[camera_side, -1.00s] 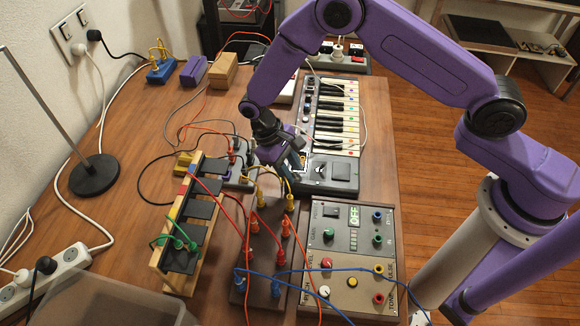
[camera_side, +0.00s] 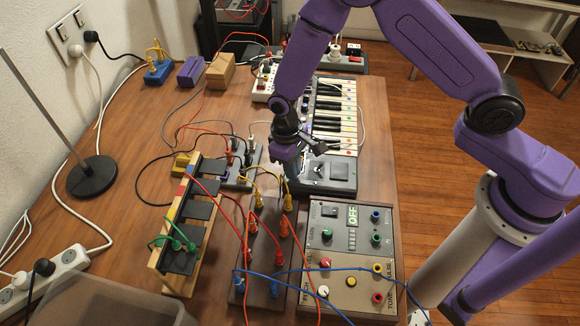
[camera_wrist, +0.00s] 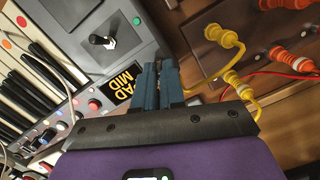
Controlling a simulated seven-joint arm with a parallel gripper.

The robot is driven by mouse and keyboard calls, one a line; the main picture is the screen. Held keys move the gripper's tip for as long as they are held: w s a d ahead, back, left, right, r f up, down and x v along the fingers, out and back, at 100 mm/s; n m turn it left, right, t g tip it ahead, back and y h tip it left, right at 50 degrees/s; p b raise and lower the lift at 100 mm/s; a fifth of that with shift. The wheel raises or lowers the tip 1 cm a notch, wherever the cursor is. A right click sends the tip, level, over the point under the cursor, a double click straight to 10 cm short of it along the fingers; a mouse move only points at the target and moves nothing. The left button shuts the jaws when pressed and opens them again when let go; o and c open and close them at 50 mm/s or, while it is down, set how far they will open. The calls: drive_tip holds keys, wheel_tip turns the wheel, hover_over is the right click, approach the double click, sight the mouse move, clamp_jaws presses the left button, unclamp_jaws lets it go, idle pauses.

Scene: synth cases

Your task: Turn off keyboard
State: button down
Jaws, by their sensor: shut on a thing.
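The keyboard (camera_side: 322,172) lies on the wooden table in the side view, with white and black keys and a dark grey panel at its near end. In the wrist view, this panel (camera_wrist: 85,20) has a black stick, a green button and a yellow-lettered display reading "PAD MID". A strip of knobs and lit buttons runs along its edge. My gripper (camera_wrist: 157,70) points down at that edge beside the display, its teal fingers almost together. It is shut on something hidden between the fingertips. In the side view, my gripper (camera_side: 290,165) is at the keyboard's near left corner.
A dark patch block (camera_side: 265,255) with yellow and orange plugs stands close in front. A grey box (camera_side: 330,212) with an "OFF" display stands at the near right. A wooden rack (camera_side: 165,255) is left. A yellow cable (camera_wrist: 243,78) runs close to my fingers.

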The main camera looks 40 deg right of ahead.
drive_tip(key=shift+s+d+t+y, duration=0.1)
drive_tip(key=shift+d+t+y, duration=0.1)
drive_tip(key=shift+t+y, duration=0.25)
drive_tip(key=shift+s+d+t+y, duration=0.25)
drive_tip(key=shift+s+t+y, duration=0.05)
drive_tip(key=shift+t+y, duration=0.5)
idle(0.4)
drive_tip(key=c, duration=1.2)
unclamp_jaws()
drive_tip(key=v, duration=1.7)
drive_tip(key=shift+s+d+r, duration=0.1)
drive_tip(key=shift+s+r, duration=0.05)
drive_tip(key=shift+r, duration=0.05)
